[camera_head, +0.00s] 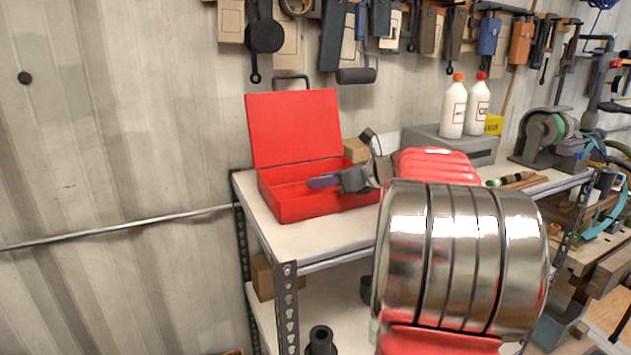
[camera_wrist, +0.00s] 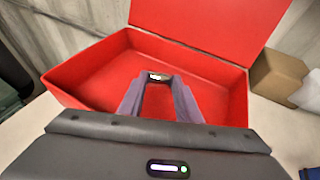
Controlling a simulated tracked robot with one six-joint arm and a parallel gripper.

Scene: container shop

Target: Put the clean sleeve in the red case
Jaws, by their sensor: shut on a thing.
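The red case (camera_head: 290,208) stands open on the bench top with its lid raised at the back. It fills much of the wrist view (camera_wrist: 85,75), and its bare floor shows around my fingers. My gripper (camera_head: 313,183) reaches in from the right, with its purplish fingers over the case opening. In the wrist view, the fingers are shut on a small shiny metal sleeve (camera_wrist: 160,76) at their tips. The sleeve is mostly hidden, and I cannot tell its surface condition or whether it touches the case floor.
A cardboard box (camera_head: 356,150) stands beside the case and also shows in the wrist view (camera_wrist: 277,78). Two white bottles (camera_head: 453,108) stand on a grey block behind. A bench grinder (camera_head: 543,135) is farther right. Tools hang on the wall above.

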